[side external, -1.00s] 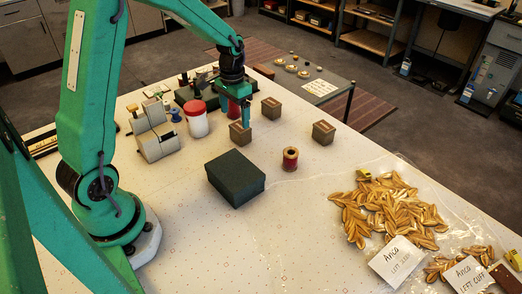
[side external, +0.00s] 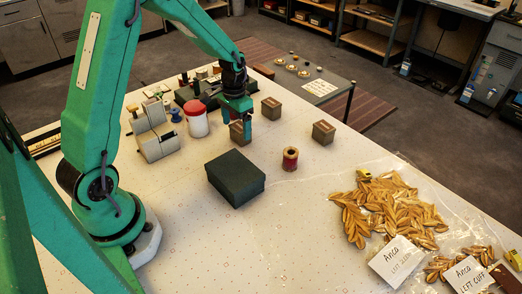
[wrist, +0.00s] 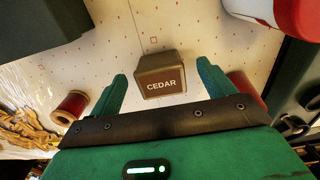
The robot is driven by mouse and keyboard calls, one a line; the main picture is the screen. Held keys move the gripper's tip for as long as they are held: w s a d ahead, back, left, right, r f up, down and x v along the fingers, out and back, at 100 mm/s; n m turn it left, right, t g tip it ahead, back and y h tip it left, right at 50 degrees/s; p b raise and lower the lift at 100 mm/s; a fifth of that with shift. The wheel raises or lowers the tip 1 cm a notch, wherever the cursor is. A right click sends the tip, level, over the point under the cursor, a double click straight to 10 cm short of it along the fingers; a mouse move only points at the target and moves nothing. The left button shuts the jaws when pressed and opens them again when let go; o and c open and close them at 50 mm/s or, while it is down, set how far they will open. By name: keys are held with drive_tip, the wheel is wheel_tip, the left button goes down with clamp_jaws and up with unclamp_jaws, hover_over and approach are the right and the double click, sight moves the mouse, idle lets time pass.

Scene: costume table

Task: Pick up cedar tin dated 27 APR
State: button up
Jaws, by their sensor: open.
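Three small brown tins stand on the white table in the side external view. One tin (side external: 238,134) is below my gripper (side external: 237,114), partly hidden by its fingers. Another tin (side external: 271,108) stands behind and right, and a third tin (side external: 323,132) stands farther right. In the wrist view, a tin (wrist: 161,74) reads "CEDAR" on its face. No date is readable on any tin. My gripper (wrist: 162,75) is open, one green finger on each side of the CEDAR tin, with a visible gap at both sides. I cannot tell how far down the fingers reach beside it.
A dark green box (side external: 236,178) stands in front of the tins. A red spool (side external: 290,159) is to its right, and a red-lidded white jar (side external: 196,120) is left of my gripper. Gold leaf trims (side external: 390,207) lie at the right.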

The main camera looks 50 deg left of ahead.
sight(237, 128)
drive_tip(key=shift+d+f, duration=0.1)
drive_tip(key=shift+f, duration=1.65)
drive_tip(key=c, duration=1.1)
